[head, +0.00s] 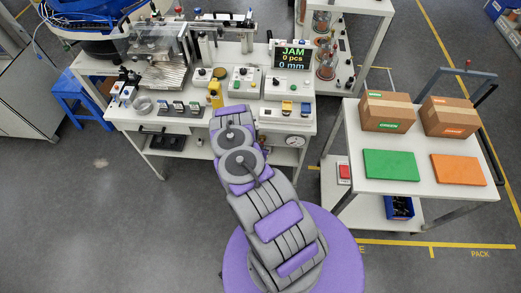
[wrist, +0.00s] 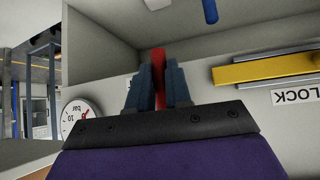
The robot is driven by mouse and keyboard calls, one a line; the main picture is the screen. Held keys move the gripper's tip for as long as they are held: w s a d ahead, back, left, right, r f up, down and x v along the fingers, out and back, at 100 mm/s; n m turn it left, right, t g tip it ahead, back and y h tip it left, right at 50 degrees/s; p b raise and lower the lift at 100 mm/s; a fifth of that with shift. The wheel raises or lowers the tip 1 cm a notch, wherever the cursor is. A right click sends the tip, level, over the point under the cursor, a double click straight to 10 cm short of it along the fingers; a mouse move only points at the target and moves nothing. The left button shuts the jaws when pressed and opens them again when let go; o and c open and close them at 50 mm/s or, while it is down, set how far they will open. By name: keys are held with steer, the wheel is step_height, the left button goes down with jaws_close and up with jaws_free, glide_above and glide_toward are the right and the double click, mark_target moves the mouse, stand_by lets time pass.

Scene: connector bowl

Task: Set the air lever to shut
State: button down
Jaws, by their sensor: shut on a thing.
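In the wrist view my gripper (wrist: 158,82) has its two blue-grey fingers shut on a red handle (wrist: 159,62). The handle looks like the air lever and stands upright between the fingers in this view. No label on it can be read, and its base is hidden behind the fingers and palm. A round pressure gauge (wrist: 80,117) marked "bar" is to the left of my gripper. It also shows on the bench front in the head view (head: 294,141). In the head view my arm reaches to the bench front and hides the gripper and the handle.
A yellow bar (wrist: 262,70) beside a "LOCK" label (wrist: 295,96) is to the right, with a blue rod (wrist: 210,11) above. A cart (head: 370,195) with boxes stands right.

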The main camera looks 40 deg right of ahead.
steer(key=c, duration=1.1)
jaws_free()
steer(key=shift+f, duration=0.1)
steer(key=shift+o, duration=0.2)
steer(key=p+v, duration=0.1)
steer(key=v, duration=1.6)
steer(key=shift+p, duration=0.3)
